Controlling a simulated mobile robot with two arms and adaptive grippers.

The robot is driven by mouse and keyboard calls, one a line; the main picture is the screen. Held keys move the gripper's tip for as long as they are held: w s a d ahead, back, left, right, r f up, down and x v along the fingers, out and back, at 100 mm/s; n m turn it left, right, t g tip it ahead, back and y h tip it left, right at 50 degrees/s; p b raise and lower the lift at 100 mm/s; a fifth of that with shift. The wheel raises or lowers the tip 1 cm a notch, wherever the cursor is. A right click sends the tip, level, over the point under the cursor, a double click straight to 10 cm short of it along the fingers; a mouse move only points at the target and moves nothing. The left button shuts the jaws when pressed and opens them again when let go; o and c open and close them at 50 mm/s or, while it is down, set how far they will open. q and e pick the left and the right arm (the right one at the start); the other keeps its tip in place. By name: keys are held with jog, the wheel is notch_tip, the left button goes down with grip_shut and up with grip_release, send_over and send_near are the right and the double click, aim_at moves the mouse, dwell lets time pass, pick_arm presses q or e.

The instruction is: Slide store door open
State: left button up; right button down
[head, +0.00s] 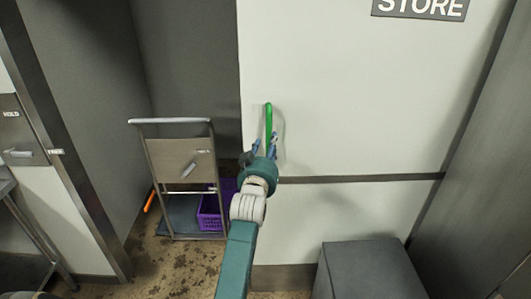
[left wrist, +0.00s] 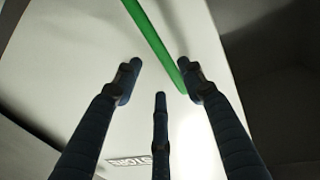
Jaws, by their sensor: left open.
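The store door (head: 350,110) is a large white panel in the head view, with a grey STORE sign (head: 420,8) at its upper right. A vertical green handle (head: 268,118) is fixed near the door's left edge. My left gripper (head: 261,150) is at the lower part of this handle, with its fingers spread and pointing at the door. In the left wrist view the green handle (left wrist: 152,38) runs slantwise down to the right fingertip of the open left gripper (left wrist: 162,80). I cannot tell whether that finger touches it. My right gripper is not in view.
A metal trolley (head: 173,122) with a purple crate (head: 209,212) stands left of the door, by a dark grey recess. A dark grey box (head: 368,268) stands on the floor before the door's right part. A panel marked HOLD and FREE (head: 18,135) is at far left.

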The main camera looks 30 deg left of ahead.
pick_arm(q)
jog(key=v, duration=0.4)
dwell(0.4)
jog(key=s+d+f+m+g+h, duration=0.15)
jog(key=d+f, duration=0.25)
jog(key=f, duration=0.9)
jog(key=d+f+m+g+h, duration=0.15)
jog(key=d+f, duration=0.25)
jog(key=f, duration=0.8)
jog(key=s+d+f+m+g+h, duration=0.1)
jog(key=s+d+f+g, duration=0.1)
jog(key=s+f, duration=0.35)
jog(key=s+d+f+g+h, duration=0.1)
jog(key=s+d+f, duration=0.15)
jog(key=f, duration=0.65)
jog(key=s+d+f+m+g+h, duration=0.1)
jog(key=s+f+g, duration=0.1)
jog(key=s+f, duration=0.35)
jog(key=s+f+g, duration=0.2)
jog(key=s+f, duration=0.6)
jog(key=s, duration=0.6)
jog(key=s+f+m+g+b, duration=0.1)
jog(key=s+f+g, duration=0.2)
jog(key=s+f, duration=0.6)
jog(key=s+f+g, duration=0.3)
jog(key=s+f, duration=0.5)
jog(key=s, duration=1.2)
jog(key=shift+a+f+b, duration=0.3)
jog(key=shift+a+b, duration=0.05)
jog(key=shift+a, duration=0.15)
